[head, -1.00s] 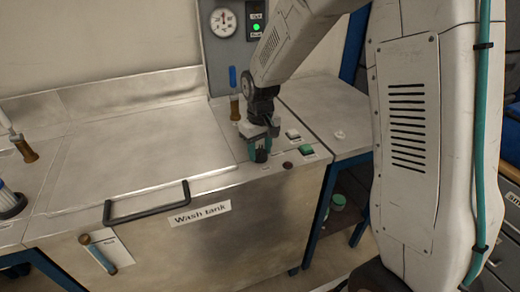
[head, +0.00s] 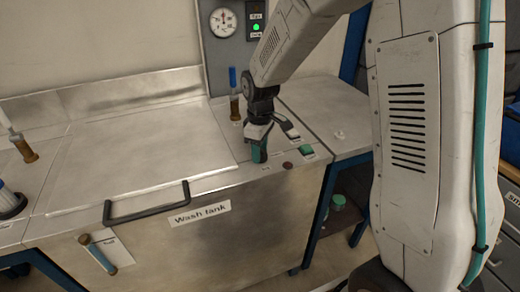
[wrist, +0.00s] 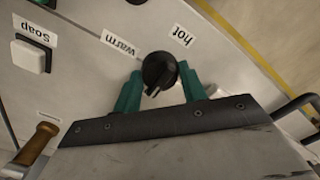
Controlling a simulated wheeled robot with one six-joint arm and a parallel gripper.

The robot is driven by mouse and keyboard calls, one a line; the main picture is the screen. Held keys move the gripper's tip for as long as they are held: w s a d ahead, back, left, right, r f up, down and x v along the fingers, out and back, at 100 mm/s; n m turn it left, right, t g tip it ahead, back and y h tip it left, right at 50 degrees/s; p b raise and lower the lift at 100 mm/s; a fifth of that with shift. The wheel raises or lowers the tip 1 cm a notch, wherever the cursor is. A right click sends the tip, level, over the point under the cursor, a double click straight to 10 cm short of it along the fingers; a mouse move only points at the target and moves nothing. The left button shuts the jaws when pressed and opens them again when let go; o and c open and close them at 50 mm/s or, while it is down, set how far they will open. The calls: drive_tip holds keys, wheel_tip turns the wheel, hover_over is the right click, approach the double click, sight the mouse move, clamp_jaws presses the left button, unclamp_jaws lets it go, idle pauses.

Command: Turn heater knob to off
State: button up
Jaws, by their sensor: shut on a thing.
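The heater knob (wrist: 159,71) is a round black dial on the metal panel, seen from above in the wrist view. My gripper (wrist: 160,76) has one teal finger on each side of it and is shut on it. The knob's raised grip points toward the bottom of the wrist picture, slightly left. The labels "warm" (wrist: 121,46) and "hot" (wrist: 182,37) stand on the panel around the knob; no "off" label shows. In the head view my gripper (head: 259,153) points down at the tank's front right corner and hides the knob.
The wash tank (head: 90,175) has a black lid handle (head: 147,208). A white Soap button (wrist: 27,56) sits near the knob, and a green switch (head: 305,150) lies to the right. A gauge (head: 223,21) is on the back panel.

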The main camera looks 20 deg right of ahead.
drive_tip(key=shift+w, duration=0.1)
drive_tip(key=o, duration=1)
drive_tip(key=shift+a, duration=0.1)
drive_tip(key=shift+c, duration=0.2)
drive_tip(key=shift+r, duration=0.1)
wheel_tip(320, 180, up, 8)
drive_tip(key=shift+f, duration=0.15)
drive_tip(key=s+d+r+m, duration=0.1)
drive_tip(key=s+r+m, duration=0.2)
drive_tip(key=s, duration=0.7)
drive_tip(key=s+d+r+m, duration=0.1)
drive_tip(key=s+r+m, duration=0.2)
drive_tip(key=s, duration=0.7)
drive_tip(key=s+d+r+m+t, duration=0.1)
drive_tip(key=s+r+m, duration=0.2)
drive_tip(key=s, duration=0.7)
drive_tip(key=shift+s+r, duration=0.2)
drive_tip(key=shift+r, duration=0.35)
